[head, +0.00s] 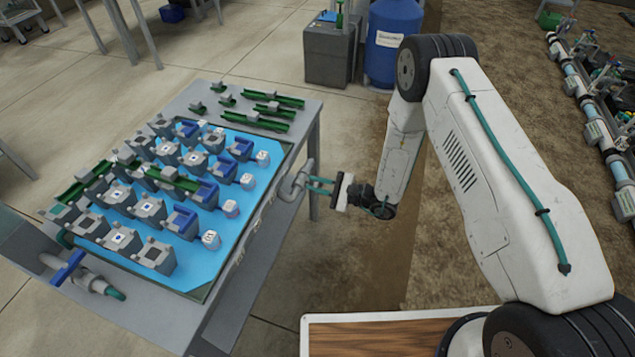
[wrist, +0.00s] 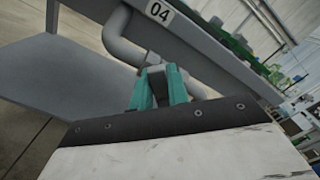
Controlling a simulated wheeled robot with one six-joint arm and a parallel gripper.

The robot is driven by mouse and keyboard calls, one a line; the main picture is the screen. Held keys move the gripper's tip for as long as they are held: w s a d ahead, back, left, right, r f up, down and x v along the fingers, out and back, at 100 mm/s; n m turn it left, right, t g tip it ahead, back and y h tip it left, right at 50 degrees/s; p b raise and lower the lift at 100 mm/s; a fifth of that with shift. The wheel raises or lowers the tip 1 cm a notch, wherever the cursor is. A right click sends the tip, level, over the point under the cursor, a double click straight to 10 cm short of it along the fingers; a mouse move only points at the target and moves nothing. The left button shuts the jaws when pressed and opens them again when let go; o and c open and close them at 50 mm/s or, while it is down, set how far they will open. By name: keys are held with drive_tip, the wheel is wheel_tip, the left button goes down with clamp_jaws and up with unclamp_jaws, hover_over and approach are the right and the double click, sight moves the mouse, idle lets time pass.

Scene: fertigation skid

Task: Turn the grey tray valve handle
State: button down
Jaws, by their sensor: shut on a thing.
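My gripper (head: 319,185) is at the right edge of the tray table, its two teal fingers pointing left at the grey pipework. In the wrist view my gripper (wrist: 158,90) is shut on the grey valve handle (wrist: 155,72), whose end shows between the fingertips. The bent grey tray pipe (wrist: 122,45) runs behind the handle, below the table edge with a plate (wrist: 159,12) marked 04. In the head view the grey tray pipe (head: 297,182) stands out from the table side. The fingers hide part of the handle, and its exact angle is hard to tell.
The table (head: 225,320) carries a blue tray (head: 232,265) with several grey and blue blocks and small white labelled cubes. A blue-handled valve (head: 68,268) sits at the near left corner. A blue barrel (head: 392,45) stands behind. Open ground lies right of the table.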

drive_tip(key=n, duration=0.4)
drive_tip(key=shift+s+a+f, duration=0.1)
drive_tip(key=shift+s+f, duration=0.15)
drive_tip(key=shift+f, duration=0.1)
drive_tip(key=shift+s+f+n, duration=0.1)
drive_tip(key=shift+f+n, duration=0.05)
drive_tip(key=shift+n, duration=0.9)
drive_tip(key=shift+f+n, duration=0.15)
drive_tip(key=shift+n, duration=0.9)
drive_tip(key=c, duration=1.4)
unclamp_jaws()
drive_tip(key=shift+o, duration=0.2)
drive_tip(key=v, duration=0.7)
drive_tip(key=shift+d, duration=0.35)
